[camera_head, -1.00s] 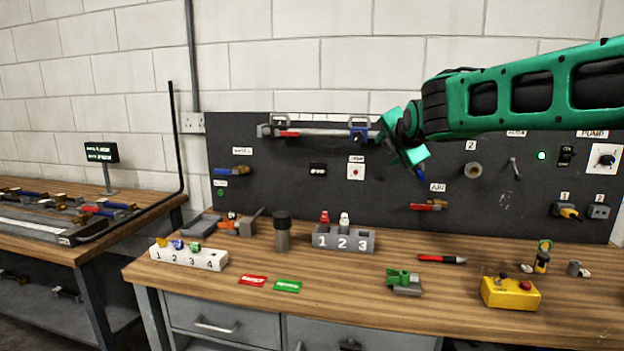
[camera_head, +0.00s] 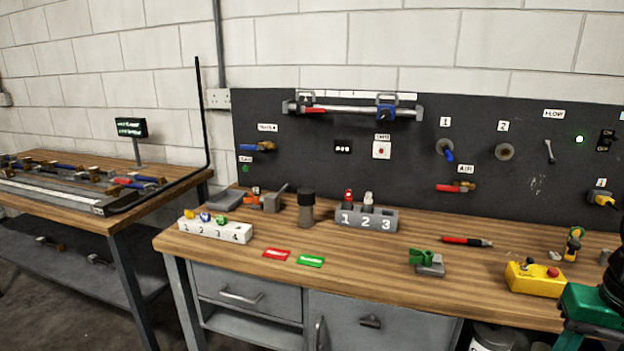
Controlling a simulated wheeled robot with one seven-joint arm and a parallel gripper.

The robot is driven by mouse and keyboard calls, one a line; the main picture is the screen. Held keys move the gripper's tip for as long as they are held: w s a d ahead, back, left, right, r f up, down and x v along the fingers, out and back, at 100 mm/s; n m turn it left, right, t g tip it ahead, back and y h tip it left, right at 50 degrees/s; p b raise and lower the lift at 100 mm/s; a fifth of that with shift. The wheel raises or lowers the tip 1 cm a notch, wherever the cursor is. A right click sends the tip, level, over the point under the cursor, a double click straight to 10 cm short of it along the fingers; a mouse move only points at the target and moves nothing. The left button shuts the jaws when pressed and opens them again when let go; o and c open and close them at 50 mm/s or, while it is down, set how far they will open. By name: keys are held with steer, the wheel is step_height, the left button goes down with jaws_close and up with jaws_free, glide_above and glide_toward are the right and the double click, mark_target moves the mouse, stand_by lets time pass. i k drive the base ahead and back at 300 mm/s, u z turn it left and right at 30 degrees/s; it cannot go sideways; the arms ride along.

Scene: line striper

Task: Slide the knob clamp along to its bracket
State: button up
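A metal rail (camera_head: 345,110) runs across the top of the dark board, with an end block at each side. My gripper is out of view; only part of my green arm shows at the lower right.
Below the rail, a valve with a blue handle (camera_head: 445,150) and a red-handled valve (camera_head: 456,187) stick out from the board. The bench (camera_head: 370,290) holds a numbered grey block (camera_head: 366,219), a dark cylinder (camera_head: 306,208) and a yellow box (camera_head: 536,279). The space before the rail is clear.

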mark_target(391, 107)
steer(key=z, duration=0.55)
steer(key=k, duration=0.65)
steer(key=u, duration=0.45)
steer(key=i, duration=1)
steer(key=u, duration=1.1)
